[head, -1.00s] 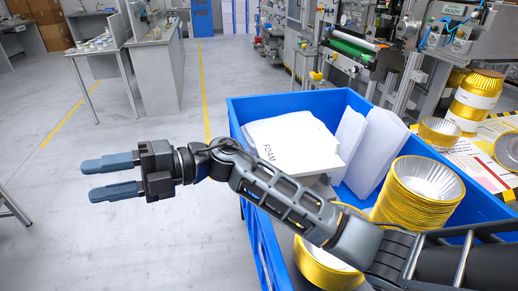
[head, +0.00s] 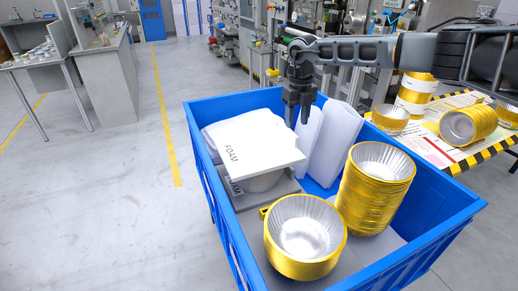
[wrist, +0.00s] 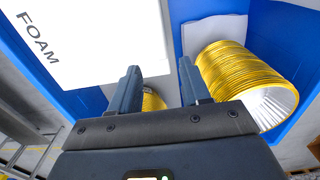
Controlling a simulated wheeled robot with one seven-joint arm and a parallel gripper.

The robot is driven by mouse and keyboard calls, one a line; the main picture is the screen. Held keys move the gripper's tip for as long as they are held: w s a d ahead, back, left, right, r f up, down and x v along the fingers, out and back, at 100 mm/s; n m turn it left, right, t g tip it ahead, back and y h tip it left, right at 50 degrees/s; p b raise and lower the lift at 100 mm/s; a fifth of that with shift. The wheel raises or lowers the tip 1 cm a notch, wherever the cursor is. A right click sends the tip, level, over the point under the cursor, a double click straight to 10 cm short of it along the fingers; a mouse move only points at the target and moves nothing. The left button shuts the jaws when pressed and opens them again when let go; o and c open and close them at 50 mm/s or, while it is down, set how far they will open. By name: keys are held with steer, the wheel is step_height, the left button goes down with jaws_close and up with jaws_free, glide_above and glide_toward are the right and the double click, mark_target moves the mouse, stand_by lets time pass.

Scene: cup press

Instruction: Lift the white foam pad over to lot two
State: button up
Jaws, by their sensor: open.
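The white foam pad (head: 262,148), marked FOAM, lies near the top of the left part of a blue bin (head: 205,185). A grey block (head: 272,193), also lettered, shows beneath it. My gripper (head: 297,122) points down above the bin's back part, beside the pad's far right edge, open and empty. In the wrist view the pad (wrist: 95,45) fills the upper left, and my open fingers (wrist: 160,85) are to its lower right, apart from it as far as I can tell. I cannot tell which place is lot two.
White sheets (head: 335,140) stand upright in the bin, right of the pad. A tall stack of gold cups (head: 372,195) and a shorter one (head: 303,240) stand in its front part. A table with a striped edge (head: 445,150) holds more cups. Open floor (head: 110,220) lies left.

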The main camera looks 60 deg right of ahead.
mark_target(295, 136)
steer(key=shift+s+d+f, duration=0.1)
steer(key=shift+d+f, duration=0.05)
steer(key=shift+f, duration=0.25)
step_height(295, 136, down, 7)
steer(key=shift+r+p, duration=0.1)
steer(key=shift+p, duration=0.55)
jaws_close()
